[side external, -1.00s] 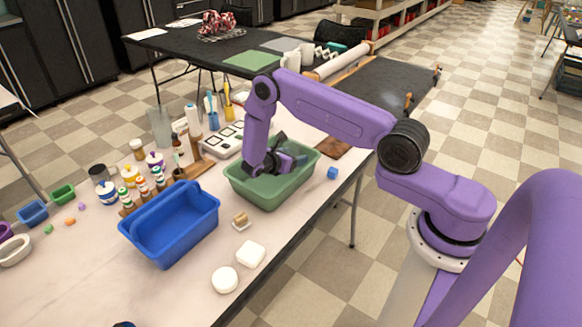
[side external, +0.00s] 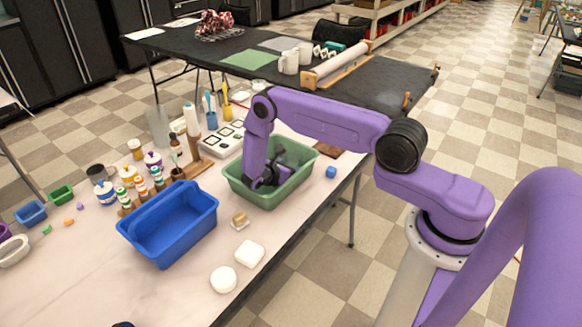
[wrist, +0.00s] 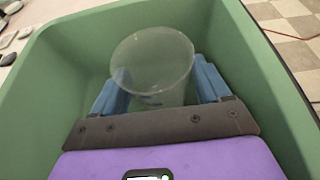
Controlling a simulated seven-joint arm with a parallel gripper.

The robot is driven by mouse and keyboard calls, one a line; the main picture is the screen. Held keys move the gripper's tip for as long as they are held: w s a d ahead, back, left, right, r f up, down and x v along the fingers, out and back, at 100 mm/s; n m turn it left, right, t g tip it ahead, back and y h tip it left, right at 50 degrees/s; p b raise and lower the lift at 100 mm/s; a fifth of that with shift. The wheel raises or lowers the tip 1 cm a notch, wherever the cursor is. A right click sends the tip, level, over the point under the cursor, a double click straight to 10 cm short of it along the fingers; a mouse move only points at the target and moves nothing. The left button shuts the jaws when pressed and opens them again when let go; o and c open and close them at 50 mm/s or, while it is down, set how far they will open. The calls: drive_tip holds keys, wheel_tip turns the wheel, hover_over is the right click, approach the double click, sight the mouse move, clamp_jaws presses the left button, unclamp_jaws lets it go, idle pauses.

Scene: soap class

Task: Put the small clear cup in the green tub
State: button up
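The small clear cup (wrist: 153,62) is see-through, with its round rim toward the wrist camera. It is inside the green tub (wrist: 65,62), above or at its floor; I cannot tell whether it touches the floor. My gripper (wrist: 163,88) is down in the tub, its two blue fingers against opposite sides of the cup. In the side view, my gripper (side external: 266,180) is low inside the green tub (side external: 265,203), toward its left part. The cup cannot be made out there; the gripper and tub wall hide it.
A blue tub (side external: 170,228) stands to the left of the green one. Soap pieces (side external: 249,254) lie in front. Paint bottles (side external: 128,175) and a white tray of squares (side external: 222,139) stand behind.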

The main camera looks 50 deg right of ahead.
drive_tip(key=shift+r, duration=0.1)
drive_tip(key=shift+a+r, duration=0.15)
drive_tip(key=shift+a, duration=0.05)
drive_tip(key=v, duration=0.2)
drive_tip(key=shift+a+r, duration=0.1)
drive_tip(key=shift+a, duration=0.25)
wheel_tip(320, 180, up, 7)
drive_tip(key=shift+f, duration=0.25)
drive_tip(key=s+a+r+m+t+y, duration=0.1)
drive_tip(key=s+a+r+m+y, duration=0.15)
drive_tip(key=s+a+r, duration=0.35)
drive_tip(key=s+a+r+m+y, duration=0.2)
drive_tip(key=s+a+r+y, duration=0.15)
drive_tip(key=a+r, duration=0.5)
drive_tip(key=s+a+r+y, duration=0.1)
drive_tip(key=s+r+y, duration=0.1)
drive_tip(key=s, duration=0.6)
drive_tip(key=s+a+r+y, duration=0.2)
drive_tip(key=s+y, duration=0.1)
drive_tip(key=s, duration=0.5)
drive_tip(key=s+a+r+y, duration=0.2)
drive_tip(key=s+r, duration=0.1)
drive_tip(key=s, duration=0.5)
drive_tip(key=shift+m+g+y, duration=0.4)
drive_tip(key=shift+m, duration=0.05)
